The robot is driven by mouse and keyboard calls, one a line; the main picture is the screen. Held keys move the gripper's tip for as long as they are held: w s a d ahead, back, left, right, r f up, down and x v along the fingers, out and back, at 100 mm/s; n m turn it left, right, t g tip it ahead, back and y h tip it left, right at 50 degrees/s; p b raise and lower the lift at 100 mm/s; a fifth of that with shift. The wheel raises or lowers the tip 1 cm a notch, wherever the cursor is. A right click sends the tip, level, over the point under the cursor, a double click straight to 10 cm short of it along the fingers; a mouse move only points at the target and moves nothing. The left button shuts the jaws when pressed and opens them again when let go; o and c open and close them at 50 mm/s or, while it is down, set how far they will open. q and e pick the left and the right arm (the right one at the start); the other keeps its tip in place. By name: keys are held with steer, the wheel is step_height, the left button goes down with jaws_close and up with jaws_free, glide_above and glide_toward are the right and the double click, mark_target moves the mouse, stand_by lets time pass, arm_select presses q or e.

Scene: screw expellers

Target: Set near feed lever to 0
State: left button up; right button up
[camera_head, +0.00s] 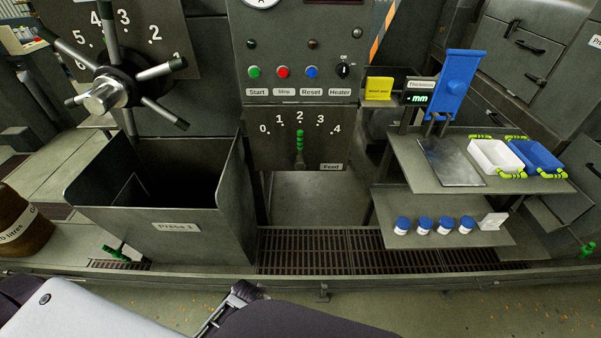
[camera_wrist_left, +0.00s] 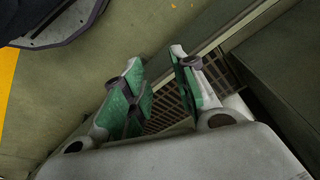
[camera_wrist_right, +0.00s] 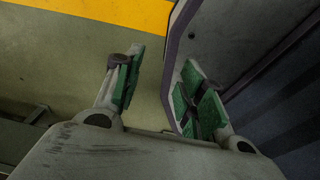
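The near feed lever (camera_head: 300,147) has a green handle and stands upright on the grey panel marked Feed, pointing at 2 on its 0 to 4 dial (camera_head: 299,121). The 0 mark is at the dial's left end. Neither gripper is at the lever. My left gripper (camera_wrist_left: 162,90) shows in the left wrist view with its green-padded fingers apart and nothing between them. My right gripper (camera_wrist_right: 155,92) shows in the right wrist view, also open and empty.
A large open bin marked Press 1 (camera_head: 175,226) stands left of the lever, below a spoked handwheel (camera_head: 105,92). Start, Stop, Reset and Heater controls (camera_head: 283,72) sit above the dial. Shelves with trays (camera_head: 497,157) and blue-capped jars (camera_head: 423,225) stand to the right.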

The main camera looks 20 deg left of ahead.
arm_select(q)
steer(key=w+r+t+p, duration=0.15)
steer(key=w+r, duration=0.35)
steer(key=r, duration=0.6)
steer(key=w+r+t, duration=0.2)
steer(key=w+r, duration=0.2)
steer(key=r, duration=0.7)
steer(key=w+a+r+m+t+h, duration=0.1)
steer(key=w+r+t+h, duration=0.4)
steer(key=w+r+t, duration=0.6)
steer(key=w+a+r, duration=0.1)
steer(key=w+r, duration=0.6)
steer(key=r, duration=0.3)
steer(key=shift+w+r+h+p, duration=0.3)
steer(key=shift+w+p, duration=0.05)
steer(key=shift+p, duration=0.05)
arm_select(e)
steer(key=a+r, duration=0.1)
steer(key=s+a+r, duration=0.1)
steer(key=shift+a+r, duration=0.3)
steer(key=shift+a, duration=0.05)
arm_select(q)
steer(key=shift+w, duration=0.2)
arm_select(e)
steer(key=shift+d, duration=0.25)
